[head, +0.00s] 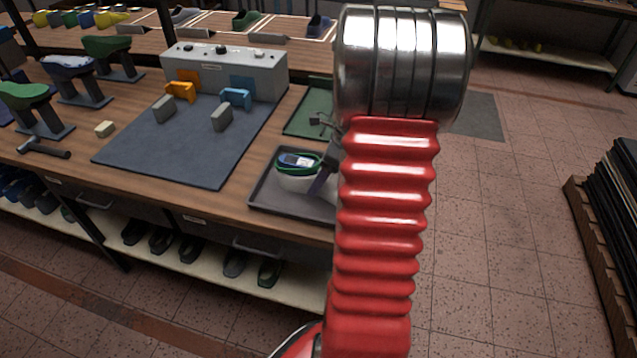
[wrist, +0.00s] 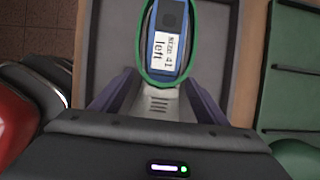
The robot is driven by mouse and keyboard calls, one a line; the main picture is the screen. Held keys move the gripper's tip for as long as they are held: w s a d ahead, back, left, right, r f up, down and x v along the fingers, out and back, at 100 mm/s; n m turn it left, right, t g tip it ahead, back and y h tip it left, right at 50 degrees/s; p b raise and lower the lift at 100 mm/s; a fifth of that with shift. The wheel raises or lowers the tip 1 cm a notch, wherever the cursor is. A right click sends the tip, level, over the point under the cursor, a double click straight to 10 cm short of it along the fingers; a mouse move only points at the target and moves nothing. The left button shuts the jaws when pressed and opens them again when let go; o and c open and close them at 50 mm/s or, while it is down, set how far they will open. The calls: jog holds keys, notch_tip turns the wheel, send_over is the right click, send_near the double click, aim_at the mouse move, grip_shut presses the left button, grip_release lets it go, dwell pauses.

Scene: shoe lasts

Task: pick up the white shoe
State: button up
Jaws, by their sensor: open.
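The white shoe (head: 293,182) sits in a dark grey tray (head: 262,198) at the right end of the workbench. It has a green rim and a blue insert with a white label inside. In the wrist view the white shoe (wrist: 160,103) lies between the fingers of my gripper (wrist: 160,88), its label reading "left". The two purple-grey fingers are open, one on each side of the white part. I cannot tell whether they touch it. In the head view my arm hides the tray's right part, and one finger of my gripper (head: 318,180) shows beside the shoe.
A green tray (head: 303,118) lies behind the grey one. A dark mat (head: 190,140) and a grey control box (head: 225,70) with orange and blue clamps are to the left. Green-topped stands (head: 108,48) and a hammer (head: 45,150) are farther left.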

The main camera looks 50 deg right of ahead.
jog(key=shift+c, duration=0.3)
grip_shut()
dwell(0.6)
